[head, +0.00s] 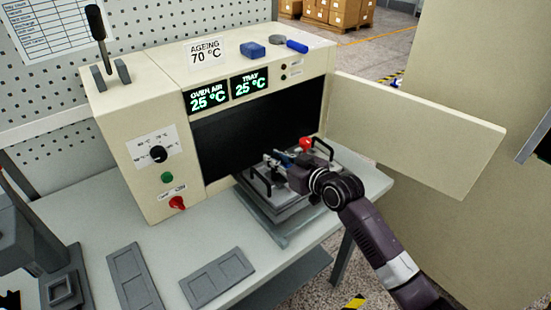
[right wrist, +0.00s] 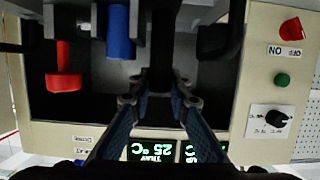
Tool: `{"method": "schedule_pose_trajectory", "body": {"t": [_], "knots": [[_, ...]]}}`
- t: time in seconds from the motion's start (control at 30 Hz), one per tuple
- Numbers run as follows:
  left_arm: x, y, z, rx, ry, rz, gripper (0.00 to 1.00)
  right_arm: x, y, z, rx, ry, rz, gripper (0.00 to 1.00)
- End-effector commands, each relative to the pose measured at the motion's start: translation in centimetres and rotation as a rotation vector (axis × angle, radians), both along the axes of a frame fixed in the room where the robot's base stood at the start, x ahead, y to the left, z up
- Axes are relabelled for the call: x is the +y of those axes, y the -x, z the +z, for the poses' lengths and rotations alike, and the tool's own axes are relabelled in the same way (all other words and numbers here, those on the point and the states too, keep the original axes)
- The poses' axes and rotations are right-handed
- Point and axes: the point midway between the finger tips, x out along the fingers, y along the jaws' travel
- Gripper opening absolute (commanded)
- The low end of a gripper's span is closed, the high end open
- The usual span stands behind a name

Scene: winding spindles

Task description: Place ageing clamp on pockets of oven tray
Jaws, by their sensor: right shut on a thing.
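The ageing clamp (head: 305,143) shows a red knob and a blue part above the oven tray; in the right wrist view its blue cylinder (right wrist: 120,35) and red knob (right wrist: 62,80) show beside a black grip. My right gripper (head: 277,160) is shut on that grip, with its fingertips (right wrist: 160,97) on either side of it. The grey oven tray (head: 265,215) sticks out of the oven's open front, with a black handle at each side. The tray's pockets are mostly hidden, and I cannot tell whether the clamp touches them. My left gripper is out of view.
The cream oven (head: 150,115) stands on the bench, its door (head: 420,130) open to the right. Two grey pocketed plates (head: 135,278) (head: 217,277) lie on the bench in front. A grey fixture (head: 35,250) stands at the left. Bare bench lies between the plates and oven.

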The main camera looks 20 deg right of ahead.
Motion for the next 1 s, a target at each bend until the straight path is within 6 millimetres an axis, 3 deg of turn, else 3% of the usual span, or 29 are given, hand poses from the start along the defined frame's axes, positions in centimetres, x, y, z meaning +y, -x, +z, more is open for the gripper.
{"method": "schedule_pose_trajectory", "body": {"t": [0.27,0.3,0.43,0.77,1.0], "knots": [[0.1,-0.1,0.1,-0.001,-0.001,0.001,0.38,0.0,-0.1,-0.4,-0.007,-0.001,-0.001,0.0],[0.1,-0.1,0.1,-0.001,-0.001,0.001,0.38,0.0,0.0,-0.7,-0.001,-0.001,0.0,0.19],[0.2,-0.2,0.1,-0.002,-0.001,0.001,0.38,0.0,0.0,-0.6,-0.001,-0.001,-0.001,0.34],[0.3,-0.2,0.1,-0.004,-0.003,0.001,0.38,-0.1,0.1,-0.6,-0.001,0.0,-0.001,0.34],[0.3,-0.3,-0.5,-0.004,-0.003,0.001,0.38,-0.9,2.2,-0.1,-0.003,0.001,0.0,0.34]]}}
